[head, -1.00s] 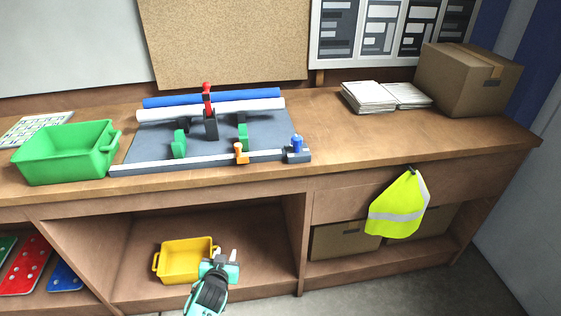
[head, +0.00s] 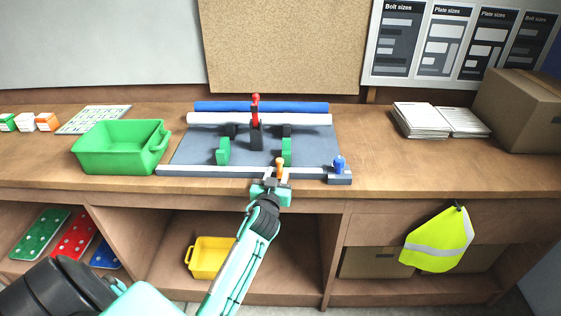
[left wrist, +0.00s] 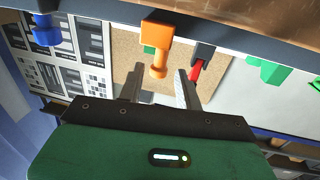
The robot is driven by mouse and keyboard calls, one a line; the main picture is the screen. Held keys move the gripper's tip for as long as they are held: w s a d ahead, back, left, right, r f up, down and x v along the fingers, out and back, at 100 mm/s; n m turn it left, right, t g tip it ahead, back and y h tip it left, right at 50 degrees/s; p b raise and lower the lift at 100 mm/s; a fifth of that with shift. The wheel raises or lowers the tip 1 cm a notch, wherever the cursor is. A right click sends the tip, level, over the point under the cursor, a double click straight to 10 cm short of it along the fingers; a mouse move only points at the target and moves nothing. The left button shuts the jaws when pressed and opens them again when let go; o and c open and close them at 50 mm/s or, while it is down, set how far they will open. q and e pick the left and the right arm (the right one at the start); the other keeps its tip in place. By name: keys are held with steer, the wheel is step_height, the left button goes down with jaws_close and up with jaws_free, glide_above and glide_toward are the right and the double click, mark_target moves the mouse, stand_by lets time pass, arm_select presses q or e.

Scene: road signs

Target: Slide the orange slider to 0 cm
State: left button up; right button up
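The orange slider (head: 279,166) sits on the pale rail (head: 215,171) along the front edge of the grey board, right of the rail's middle. My left gripper (head: 276,175) is raised just in front of it at the bench edge. In the left wrist view the orange slider (left wrist: 157,40) shows a block with a round-ended peg. The fingers of the left gripper (left wrist: 160,84) are apart, one on each side of the peg's end in the picture. I cannot tell whether they touch it. No scale marks are readable. My right gripper is not in view.
A blue knob on a block (head: 340,170) stands at the rail's right end. Green clamps (head: 223,151) and a red-topped lever (head: 256,120) stand behind the rail. A green bin (head: 120,148) is to the left.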

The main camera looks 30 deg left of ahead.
mark_target(279, 166)
arm_select(q)
steer(key=shift+p+x, duration=0.5)
steer(key=shift+x, duration=2.1)
steer(key=shift+c, duration=0.2)
jaws_close()
